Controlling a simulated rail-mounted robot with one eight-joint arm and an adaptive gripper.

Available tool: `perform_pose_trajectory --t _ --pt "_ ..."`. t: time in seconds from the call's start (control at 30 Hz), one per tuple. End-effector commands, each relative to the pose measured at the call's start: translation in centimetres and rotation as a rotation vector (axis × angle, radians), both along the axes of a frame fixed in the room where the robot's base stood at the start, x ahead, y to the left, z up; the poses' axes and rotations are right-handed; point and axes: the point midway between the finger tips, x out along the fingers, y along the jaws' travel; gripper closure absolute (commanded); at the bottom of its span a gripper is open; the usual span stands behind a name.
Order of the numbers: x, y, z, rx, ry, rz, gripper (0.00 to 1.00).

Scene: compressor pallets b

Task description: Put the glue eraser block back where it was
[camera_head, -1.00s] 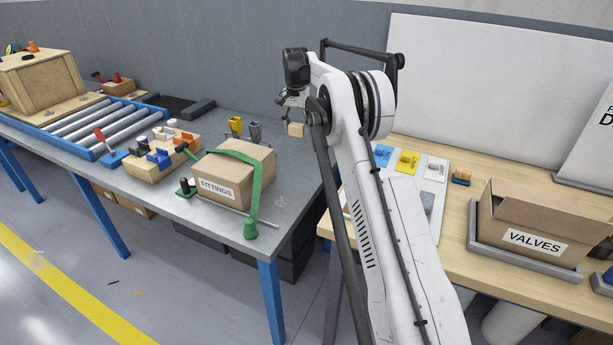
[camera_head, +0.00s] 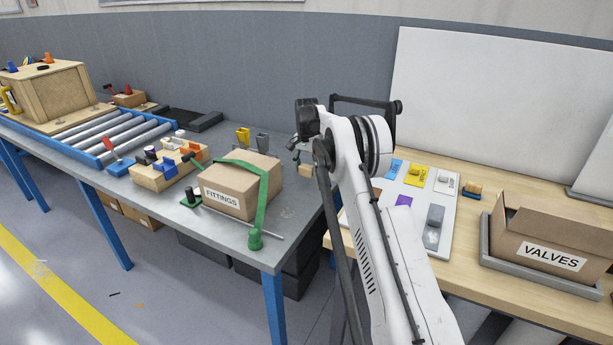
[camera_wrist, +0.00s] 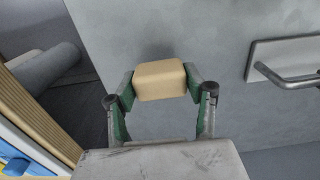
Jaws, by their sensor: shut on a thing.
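The glue eraser block, a tan block with rounded edges (camera_wrist: 160,79), is held between the green-padded fingers of my gripper (camera_wrist: 161,90) in the wrist view. My gripper is shut on its two ends. In the head view the block (camera_head: 305,170) shows small below my gripper, near the right end of the grey table (camera_head: 215,228). A grey surface lies beyond the block in the wrist view; I cannot tell whether the block touches it. A pale board (camera_head: 446,226) with blue, yellow, white, purple and grey patches or items lies on the wooden bench, partly behind my arm.
A FITTINGS box (camera_head: 232,198) with a green strap stands left of my gripper. Yellow (camera_head: 243,137) and grey (camera_head: 262,142) items stand behind it. A VALVES box (camera_head: 545,235) sits on the bench (camera_head: 470,255). A metal handle (camera_wrist: 285,76) is at right in the wrist view.

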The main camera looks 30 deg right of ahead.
Motion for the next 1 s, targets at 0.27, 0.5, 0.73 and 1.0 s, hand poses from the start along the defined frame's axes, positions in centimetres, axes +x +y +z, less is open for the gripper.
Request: perform_pose_trajectory --t 0.27,0.5,0.73,1.0 --pt "0.0 0.0 -3.0 0.000 0.000 0.000 0.87" --pt "0.0 0.0 -3.1 0.000 0.000 0.000 0.87" --pt "0.0 0.0 -3.3 0.000 0.000 0.000 0.37" --pt "0.0 0.0 -3.2 0.000 0.000 0.000 0.34"
